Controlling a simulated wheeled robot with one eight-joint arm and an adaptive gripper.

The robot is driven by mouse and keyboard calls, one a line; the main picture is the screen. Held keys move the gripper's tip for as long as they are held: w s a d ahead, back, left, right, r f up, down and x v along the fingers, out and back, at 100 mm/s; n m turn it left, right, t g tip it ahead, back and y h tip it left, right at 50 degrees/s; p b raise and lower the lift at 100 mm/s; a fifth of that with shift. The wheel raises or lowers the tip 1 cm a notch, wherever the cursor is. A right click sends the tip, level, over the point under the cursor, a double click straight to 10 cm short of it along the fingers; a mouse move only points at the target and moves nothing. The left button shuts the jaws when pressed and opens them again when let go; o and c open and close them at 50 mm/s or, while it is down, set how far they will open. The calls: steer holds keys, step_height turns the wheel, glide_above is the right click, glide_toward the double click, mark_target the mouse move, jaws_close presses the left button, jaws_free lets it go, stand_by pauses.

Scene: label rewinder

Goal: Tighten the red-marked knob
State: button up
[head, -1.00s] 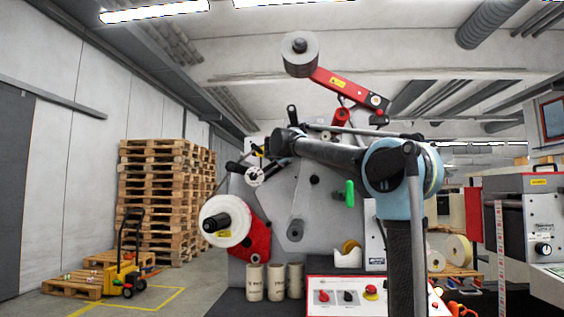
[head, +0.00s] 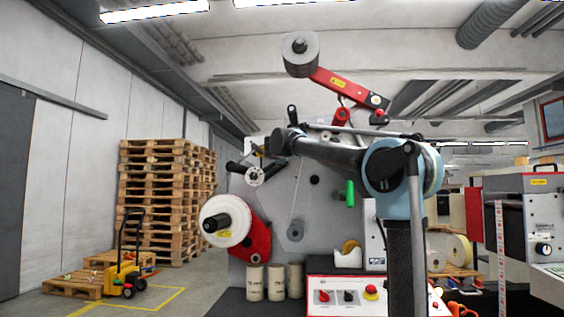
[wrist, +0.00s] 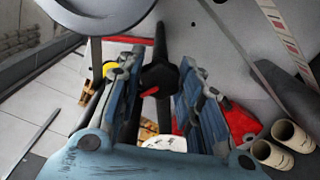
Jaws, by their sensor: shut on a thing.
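The red-marked knob (wrist: 158,76) is black with a short red mark and shows in the wrist view between the two blue fingers. My gripper (wrist: 161,70) is shut on it, with one finger on either side. The fingers cover parts of the knob's sides. In the head view my dark forearm reaches left across the upper part of the rewinder (head: 325,205), and neither the knob nor the finger contact can be made out there.
A white label roll (head: 222,222) on a red arm is at the machine's lower left. Several cream cores (head: 255,282) and a control panel (head: 368,297) stand below. A red dancer arm (head: 345,86) rises above. Stacked pallets (head: 160,200) stand at the left.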

steer(key=m, duration=0.6)
steer(key=shift+d+m, duration=0.15)
steer(key=shift+m, duration=0.15)
steer(key=m, duration=0.5)
steer(key=shift+m, duration=0.4)
steer(key=o, duration=1.1)
steer(key=s, duration=1.1)
steer(key=shift+s+a, duration=0.25)
steer(key=shift+s, duration=0.15)
